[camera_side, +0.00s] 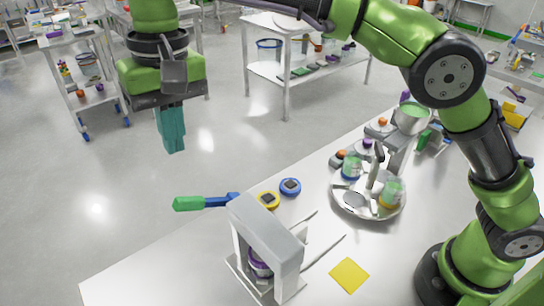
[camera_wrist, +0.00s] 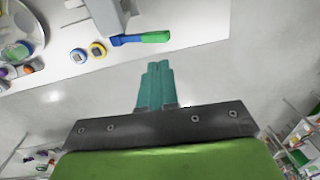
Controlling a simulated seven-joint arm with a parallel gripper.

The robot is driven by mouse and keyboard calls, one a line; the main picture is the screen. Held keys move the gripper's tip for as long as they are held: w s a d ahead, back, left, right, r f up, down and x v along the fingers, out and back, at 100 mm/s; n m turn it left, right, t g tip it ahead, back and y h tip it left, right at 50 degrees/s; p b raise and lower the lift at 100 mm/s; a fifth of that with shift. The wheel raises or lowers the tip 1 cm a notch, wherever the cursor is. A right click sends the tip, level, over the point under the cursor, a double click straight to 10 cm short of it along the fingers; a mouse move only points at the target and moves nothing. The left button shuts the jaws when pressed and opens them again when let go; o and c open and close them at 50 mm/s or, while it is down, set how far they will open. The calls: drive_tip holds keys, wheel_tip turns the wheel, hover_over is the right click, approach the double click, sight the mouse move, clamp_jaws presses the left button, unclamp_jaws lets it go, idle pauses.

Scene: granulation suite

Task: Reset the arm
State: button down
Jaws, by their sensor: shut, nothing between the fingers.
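My gripper (camera_side: 174,150) hangs at the upper left in the side view, its teal fingers pointing down. The fingers are together with nothing between them. They are out past the table's edge, with floor behind them in the picture. In the wrist view my gripper (camera_wrist: 158,68) shows the same teal fingers side by side, with a green-handled tool (camera_wrist: 142,39) beyond the tips. My arm arches from its base at the lower right, over the table.
The white table (camera_side: 140,275) holds a grey press-like frame (camera_side: 268,235), a round tray (camera_side: 345,203) with jars, blue (camera_side: 290,186) and yellow (camera_side: 268,200) round gauges, and a yellow note (camera_side: 349,275). A shelved cart (camera_side: 286,100) stands behind.

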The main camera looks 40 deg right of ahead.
idle(0.3)
drive_tip(key=s+d+f+n+t+y, duration=0.1)
drive_tip(key=d+f+t, duration=0.15)
drive_tip(key=d, duration=1.05)
drive_tip(key=s+d+f+m+t, duration=0.1)
drive_tip(key=s+d+m+t, duration=0.1)
drive_tip(key=s+d, duration=0.4)
drive_tip(key=s+d+f+m+t, duration=0.2)
drive_tip(key=s+d, duration=0.5)
drive_tip(key=d, duration=0.5)
drive_tip(key=shift+s+d+f+m, duration=0.15)
drive_tip(key=shift+d+f+m, duration=0.15)
drive_tip(key=shift+d, duration=0.1)
